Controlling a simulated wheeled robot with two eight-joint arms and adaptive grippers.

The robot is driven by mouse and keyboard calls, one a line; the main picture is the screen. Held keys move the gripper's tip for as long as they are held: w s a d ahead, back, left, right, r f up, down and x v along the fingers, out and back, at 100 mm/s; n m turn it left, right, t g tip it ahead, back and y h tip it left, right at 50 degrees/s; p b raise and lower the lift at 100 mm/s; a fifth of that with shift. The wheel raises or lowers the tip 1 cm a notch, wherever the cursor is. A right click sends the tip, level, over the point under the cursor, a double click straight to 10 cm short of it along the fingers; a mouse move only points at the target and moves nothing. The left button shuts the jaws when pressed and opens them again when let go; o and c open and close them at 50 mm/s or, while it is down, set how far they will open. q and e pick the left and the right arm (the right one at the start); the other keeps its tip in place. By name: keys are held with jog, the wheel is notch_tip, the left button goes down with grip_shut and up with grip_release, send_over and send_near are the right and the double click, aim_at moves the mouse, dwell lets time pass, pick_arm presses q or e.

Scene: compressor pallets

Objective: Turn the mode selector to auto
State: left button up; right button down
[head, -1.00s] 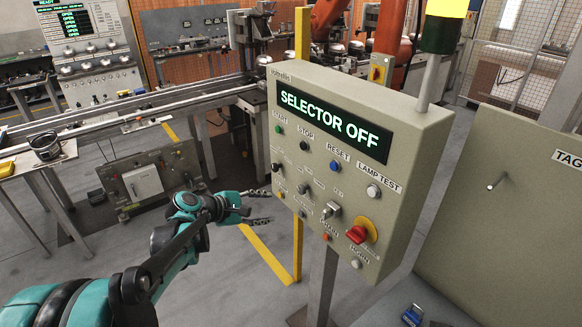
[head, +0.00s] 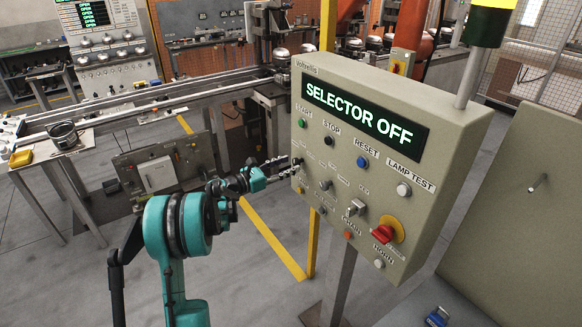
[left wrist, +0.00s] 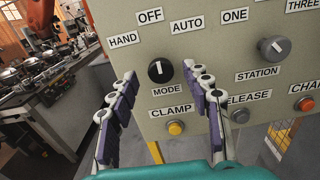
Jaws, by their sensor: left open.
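The panel display (head: 365,121) reads SELECTOR OFF. My left gripper (head: 282,168) is at the panel's left edge, close to the knob. In the left wrist view its two fingers (left wrist: 168,90) are spread apart, one on each side of the knob, with nothing held. Whether they touch the panel cannot be told. My right gripper is not in view.
A yellow CLAMP button (left wrist: 175,127) sits just below the mode selector, and a grey STATION knob (left wrist: 272,48) is to its right. A red emergency knob (head: 384,234) is at the panel's lower right. A conveyor (head: 170,107) runs behind the arm.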

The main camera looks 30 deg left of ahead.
pick_arm(q)
jog(key=shift+x, duration=0.75)
grip_shut()
